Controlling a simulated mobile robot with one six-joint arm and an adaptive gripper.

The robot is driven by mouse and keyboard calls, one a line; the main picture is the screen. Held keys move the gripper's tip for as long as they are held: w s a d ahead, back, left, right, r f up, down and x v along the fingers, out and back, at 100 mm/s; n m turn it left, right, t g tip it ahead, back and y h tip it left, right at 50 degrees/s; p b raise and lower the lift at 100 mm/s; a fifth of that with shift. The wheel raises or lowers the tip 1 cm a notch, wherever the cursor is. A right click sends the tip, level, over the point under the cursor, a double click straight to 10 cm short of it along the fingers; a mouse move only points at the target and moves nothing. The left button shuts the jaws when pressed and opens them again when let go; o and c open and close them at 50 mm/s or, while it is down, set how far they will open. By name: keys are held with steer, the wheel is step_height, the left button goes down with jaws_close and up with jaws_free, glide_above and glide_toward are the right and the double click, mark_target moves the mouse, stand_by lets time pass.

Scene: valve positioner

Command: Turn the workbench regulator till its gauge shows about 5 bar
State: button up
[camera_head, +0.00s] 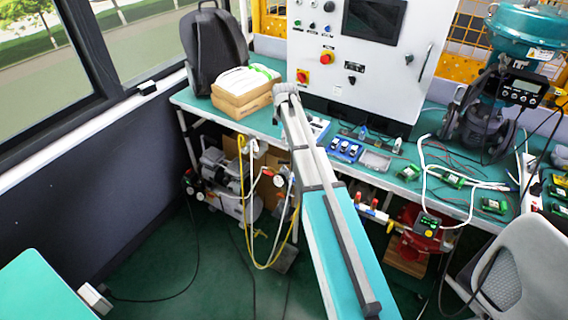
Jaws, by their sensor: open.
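A small regulator with a round white gauge (280,180) hangs below the front edge of the teal workbench (215,110), left of the long grey link in the middle. Its gauge is too small to read. Yellow and white hoses hang close to it. The grey link, which looks like part of my arm, runs up across the bench front and hides part of it. My gripper cannot be made out in this view.
A compressor (215,175) with its own gauges stands under the bench. A grey chair (520,265) is at right. Cables cross the green floor at left.

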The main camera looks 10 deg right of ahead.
mark_target(284, 162)
steer(key=shift+f+b, duration=6.55)
steer(key=shift+f, duration=0.1)
jaws_close()
